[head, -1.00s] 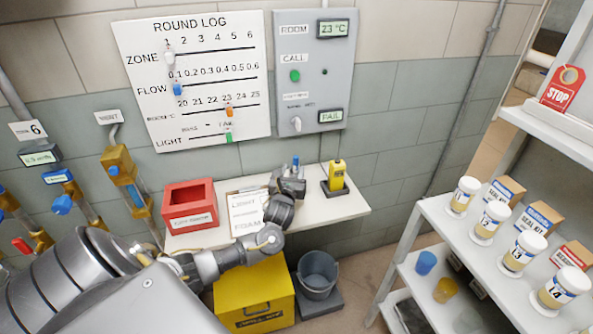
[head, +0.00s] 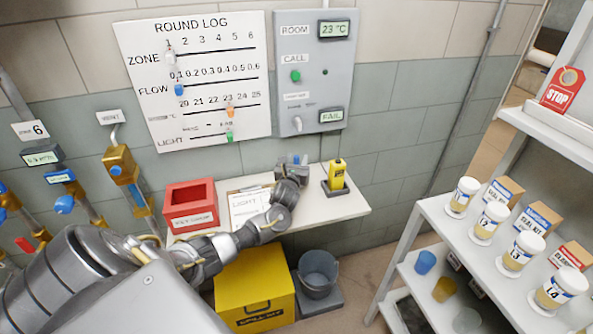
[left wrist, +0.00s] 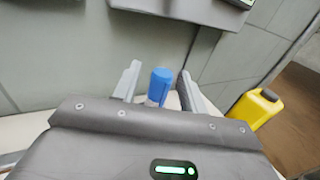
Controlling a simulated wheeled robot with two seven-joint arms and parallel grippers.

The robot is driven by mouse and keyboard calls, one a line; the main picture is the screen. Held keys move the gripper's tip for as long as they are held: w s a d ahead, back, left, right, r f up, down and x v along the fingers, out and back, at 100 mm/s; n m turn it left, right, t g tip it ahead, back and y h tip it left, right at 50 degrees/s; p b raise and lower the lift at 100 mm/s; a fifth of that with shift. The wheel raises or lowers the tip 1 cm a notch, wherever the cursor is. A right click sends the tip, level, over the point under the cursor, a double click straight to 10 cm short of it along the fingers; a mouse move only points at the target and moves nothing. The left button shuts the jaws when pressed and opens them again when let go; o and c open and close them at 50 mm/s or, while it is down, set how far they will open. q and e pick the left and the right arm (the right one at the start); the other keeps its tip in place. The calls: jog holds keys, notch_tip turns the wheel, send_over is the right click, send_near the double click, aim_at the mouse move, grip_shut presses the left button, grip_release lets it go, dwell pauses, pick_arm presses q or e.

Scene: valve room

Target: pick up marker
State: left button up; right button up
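The marker (left wrist: 160,86), with a blue cap and a pale body, stands about upright in the left wrist view. The two fingers of my left gripper (left wrist: 158,82) are on either side of it, with a visible gap on the left, so the gripper is open around it. The lower end of the marker is hidden behind the gripper body. In the head view my left gripper (head: 293,161) is at the back of the white shelf (head: 312,207), near the wall, and a little blue shows there. My right gripper is not in view.
A yellow device (head: 336,176) stands in a dark holder just right of my left gripper. A clipboard (head: 247,204) and a red box (head: 190,206) are to the left. The Round Log board (head: 200,80) and grey panel (head: 312,72) are on the wall above.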

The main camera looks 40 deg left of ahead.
pick_arm(q)
grip_shut()
notch_tip(320, 180, up, 18)
jog(key=b, duration=0.1)
jog(key=shift+b, duration=0.4)
dwell(0.3)
